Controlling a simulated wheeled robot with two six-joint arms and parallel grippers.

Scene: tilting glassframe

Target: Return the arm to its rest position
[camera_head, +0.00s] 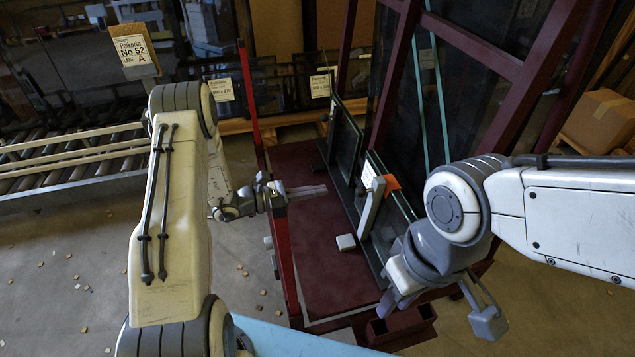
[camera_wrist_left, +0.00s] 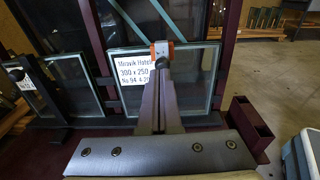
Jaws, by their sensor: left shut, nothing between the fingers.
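My left gripper (camera_head: 312,191) is shut and empty above the dark red deck (camera_head: 325,270). Its closed fingers also show in the left wrist view (camera_wrist_left: 160,100), pointing at a small glass pane (camera_wrist_left: 195,85) with a white label (camera_wrist_left: 142,72). In the head view this pane (camera_head: 399,205) leans on the dark red frame (camera_head: 465,40), right of the left gripper and apart from it. An orange piece (camera_head: 391,183) sits at its top edge by a pale bar (camera_head: 372,207). My right gripper (camera_head: 444,312) is open at the lower right, its fingers spread and empty.
A red upright post (camera_head: 284,255) stands close beside my left gripper. Another glass pane (camera_head: 346,140) stands farther back. A roller conveyor (camera_head: 75,165) is at left and a cardboard box (camera_head: 600,118) at right.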

